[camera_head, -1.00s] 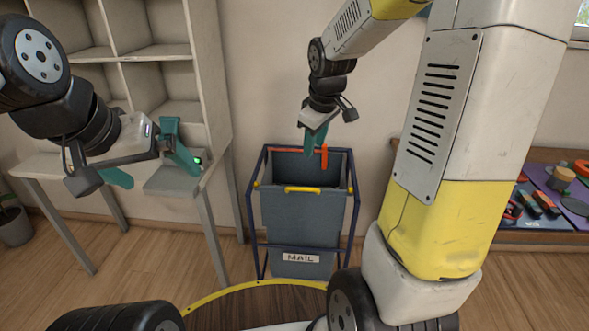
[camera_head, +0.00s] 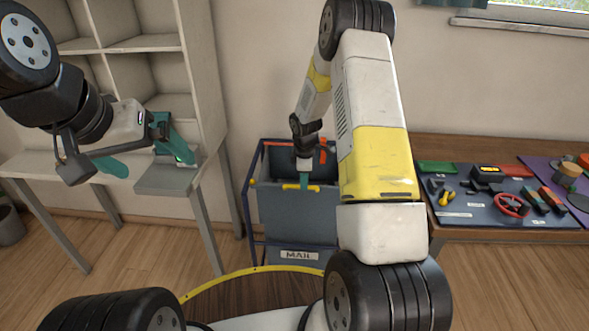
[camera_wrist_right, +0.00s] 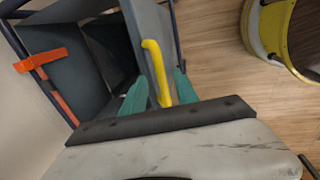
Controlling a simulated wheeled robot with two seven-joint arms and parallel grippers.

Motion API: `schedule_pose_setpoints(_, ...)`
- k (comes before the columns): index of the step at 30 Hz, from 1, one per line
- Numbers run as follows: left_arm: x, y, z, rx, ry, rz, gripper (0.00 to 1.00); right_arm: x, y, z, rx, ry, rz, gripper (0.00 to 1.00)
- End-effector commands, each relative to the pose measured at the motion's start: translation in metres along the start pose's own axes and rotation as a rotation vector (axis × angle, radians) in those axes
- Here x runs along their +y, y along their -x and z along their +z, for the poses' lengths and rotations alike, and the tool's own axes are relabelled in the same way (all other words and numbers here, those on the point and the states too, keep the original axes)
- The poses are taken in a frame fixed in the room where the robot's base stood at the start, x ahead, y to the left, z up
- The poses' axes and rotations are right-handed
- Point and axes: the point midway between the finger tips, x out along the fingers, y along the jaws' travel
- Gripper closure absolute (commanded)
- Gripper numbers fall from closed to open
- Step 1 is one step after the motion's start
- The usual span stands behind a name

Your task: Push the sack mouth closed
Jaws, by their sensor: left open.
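The grey-blue mail sack (camera_head: 282,215) hangs in a dark blue frame (camera_head: 249,215), with its mouth open. A yellow handle (camera_head: 290,187) is on its front rim and an orange handle (camera_wrist_right: 52,57) is at the back side. My right gripper (camera_head: 304,182) is at the front rim. In the right wrist view its teal fingers (camera_wrist_right: 160,92) are spread, with the yellow handle (camera_wrist_right: 157,70) between them and space beside it. My left gripper (camera_head: 145,156) is open and empty, well left of the sack. My right arm hides the sack's right part in the head view.
A pale shelf unit (camera_head: 138,62) and table stand at the left, below and behind my left gripper. A table at the right holds a dark mat (camera_head: 465,212) with tools. A round yellow-rimmed wooden top (camera_head: 245,297) lies in front of the sack.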

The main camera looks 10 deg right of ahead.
Motion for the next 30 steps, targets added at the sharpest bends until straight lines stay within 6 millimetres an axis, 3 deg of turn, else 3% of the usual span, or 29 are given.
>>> schedule_pose_setpoints(6,0.0,0.0,0.0,0.0,0.0,0.0,0.0,0.0,-0.021,0.0,-0.001,-0.001,0.0,0.64)
schedule_pose_setpoints(15,0.0,0.0,0.0,0.0,0.0,0.0,0.0,0.0,-0.024,0.0,0.0,-0.001,0.0,0.64)
schedule_pose_setpoints(21,0.0,0.0,0.0,0.0,0.0,0.0,0.0,0.0,-0.024,0.0,0.0,-0.001,0.0,1.0)
schedule_pose_setpoints(30,0.0,0.0,0.0,0.0,0.0,0.0,0.0,0.0,-0.023,0.0,0.0,-0.001,0.0,1.0)
